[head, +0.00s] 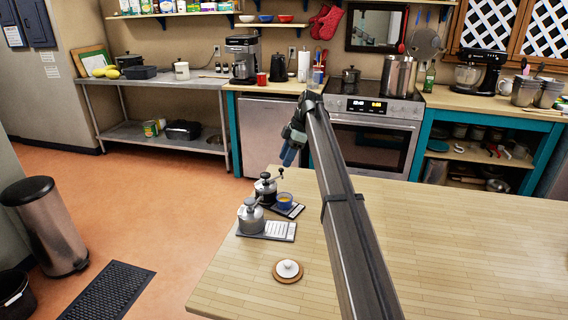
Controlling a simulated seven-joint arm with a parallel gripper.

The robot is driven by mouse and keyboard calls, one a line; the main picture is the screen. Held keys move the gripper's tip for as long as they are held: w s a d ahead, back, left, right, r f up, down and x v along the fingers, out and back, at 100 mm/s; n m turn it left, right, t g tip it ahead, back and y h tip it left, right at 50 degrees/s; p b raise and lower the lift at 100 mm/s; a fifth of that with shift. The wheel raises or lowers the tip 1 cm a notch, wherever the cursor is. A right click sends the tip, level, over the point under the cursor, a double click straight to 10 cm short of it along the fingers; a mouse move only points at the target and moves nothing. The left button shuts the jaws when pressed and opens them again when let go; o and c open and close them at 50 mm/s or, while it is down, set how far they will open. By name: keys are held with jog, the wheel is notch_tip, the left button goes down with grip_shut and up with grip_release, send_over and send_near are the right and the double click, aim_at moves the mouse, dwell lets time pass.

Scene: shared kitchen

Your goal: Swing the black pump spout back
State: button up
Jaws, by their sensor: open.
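Two pump-like canisters stand near the left edge of the wooden table. The black one (266,189) is farther back, with a silver band and a thin dark spout (275,178) that reaches up and right to a small knob. The silver-grey one (250,217) stands in front of it on a grey tray (282,231). A yellow-and-blue cup (285,201) sits on a dark tray (294,211) right of the black pump. My gripper (287,161) hangs above and slightly right of the spout, apart from it. It is open; its fingertips are small in this view.
A white-knobbed lid or dish on a round wooden disc (278,280) lies nearer on the table (470,260). My arm crosses the table's middle. The table's right side is clear. A counter and oven (372,140) stand behind.

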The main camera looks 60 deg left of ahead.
jog(key=v, duration=1)
jog(key=shift+r, duration=0.35)
jog(key=shift+w+d, duration=0.1)
